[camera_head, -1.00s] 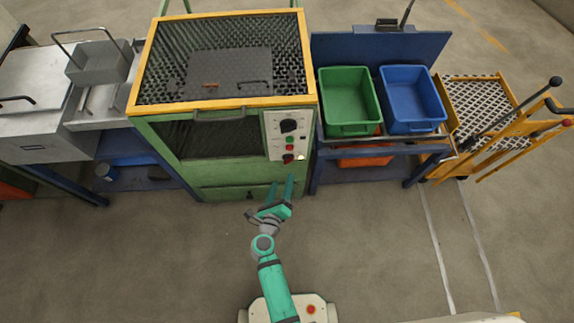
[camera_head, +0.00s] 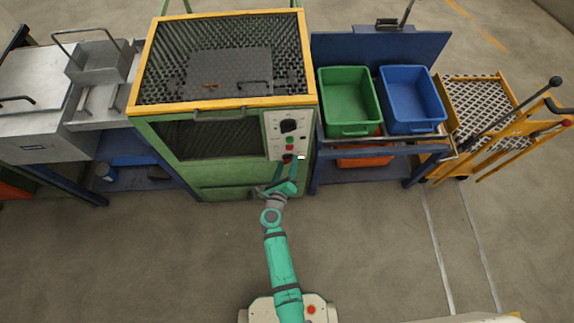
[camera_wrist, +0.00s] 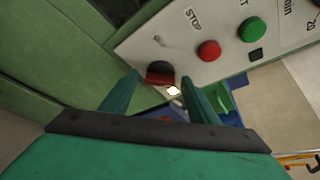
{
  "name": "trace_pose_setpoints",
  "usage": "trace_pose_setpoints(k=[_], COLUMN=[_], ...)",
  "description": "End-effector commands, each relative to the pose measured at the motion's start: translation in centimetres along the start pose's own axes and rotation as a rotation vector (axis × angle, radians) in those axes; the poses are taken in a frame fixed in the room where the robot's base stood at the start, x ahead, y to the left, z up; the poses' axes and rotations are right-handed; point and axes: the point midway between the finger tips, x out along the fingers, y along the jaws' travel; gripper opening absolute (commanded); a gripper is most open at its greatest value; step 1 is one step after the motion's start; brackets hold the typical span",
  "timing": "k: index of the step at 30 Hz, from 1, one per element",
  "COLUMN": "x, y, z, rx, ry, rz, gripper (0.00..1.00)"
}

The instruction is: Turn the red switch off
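The red switch (camera_wrist: 160,70) is a dark red rotary knob at the lower edge of a pale control panel (camera_wrist: 185,35) on the green furnace. In the head view the switch (camera_head: 288,158) is small, and my fingertips partly overlap it. My gripper (camera_wrist: 158,88) is open. Its two teal fingers point at the panel, one on each side of the switch in the wrist view. I cannot tell whether either finger touches it. A bright lit spot (camera_wrist: 173,91) shows just below the switch.
A red STOP button (camera_wrist: 209,50) and a green button (camera_wrist: 252,29) sit beside the switch. A black dial (camera_head: 289,126) is higher on the panel. A bench with green (camera_head: 346,98) and blue bins (camera_head: 412,96) stands right of the furnace. The floor in front is clear.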

Motion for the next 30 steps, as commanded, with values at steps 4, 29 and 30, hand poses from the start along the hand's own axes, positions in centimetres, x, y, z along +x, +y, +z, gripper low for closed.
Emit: trace_pose_setpoints(k=[4,29,30], x=[-0.02,0.02,0.02], y=[0.0,0.4,0.42], z=[-0.01,-0.13,-0.22], rx=[0.0,-0.347,-0.383], ry=[0.0,0.001,0.003], rz=[0.0,-0.144,-0.159], gripper=[0.18,0.15,0.15])
